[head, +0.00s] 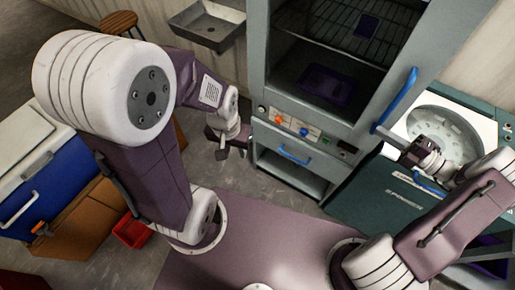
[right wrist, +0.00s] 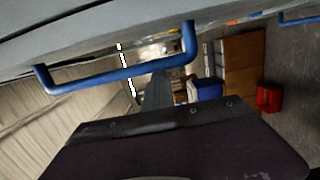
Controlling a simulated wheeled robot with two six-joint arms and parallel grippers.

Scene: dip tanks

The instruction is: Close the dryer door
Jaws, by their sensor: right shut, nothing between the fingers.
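The dryer is a tall grey cabinet (head: 258,60) in the middle of the head view, its front open on wire racks and a dark purple tray. Its grey door (head: 425,45) stands swung open at the right and carries a blue bar handle (head: 402,95). The handle also shows close up in the right wrist view (right wrist: 120,72). My right gripper (head: 384,134) is shut and empty, just below the handle on the door's right side; I cannot tell whether it touches the door. My left gripper (head: 232,153) hangs left of the cabinet, away from the door; its finger gap is unclear.
Below the racks are a panel of coloured buttons (head: 300,127) and a lower compartment with a blue handle (head: 294,155). A teal machine (head: 375,195) with a round basin stands right. A wall sink (head: 207,27), blue cooler (head: 45,185) and red bin (head: 132,232) are left.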

